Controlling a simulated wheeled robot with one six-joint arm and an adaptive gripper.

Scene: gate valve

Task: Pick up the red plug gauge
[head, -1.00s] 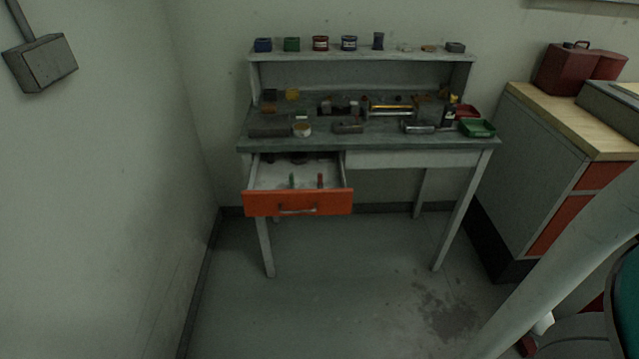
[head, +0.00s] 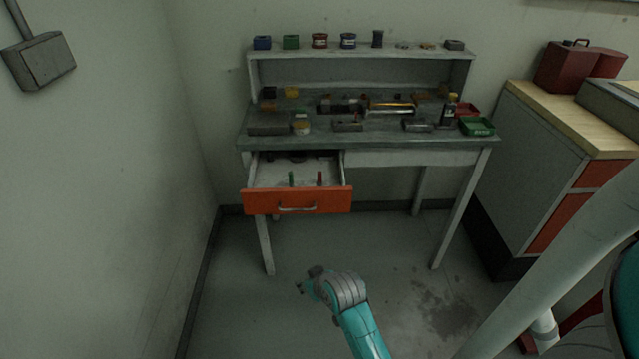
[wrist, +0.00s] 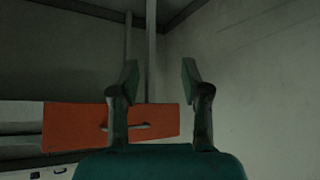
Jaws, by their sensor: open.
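The red plug gauge (head: 320,178) stands upright in the open drawer, right of a green one (head: 291,179). The orange-fronted drawer (head: 260,203) is pulled out from the left side of the grey workbench. My gripper (head: 301,287) is in front of and below the drawer in the head view. In the wrist view my gripper (wrist: 158,75) has its two fingers apart with nothing between them. The drawer front (wrist: 75,128) shows behind and left of the fingers there. The gauge cannot be made out in the wrist view.
The workbench top (head: 375,140) holds several tools and small parts, and its back shelf holds several tins. A wooden-topped cabinet (head: 560,120) stands on the right. A wall is on the left. The floor before the bench (head: 400,300) is clear.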

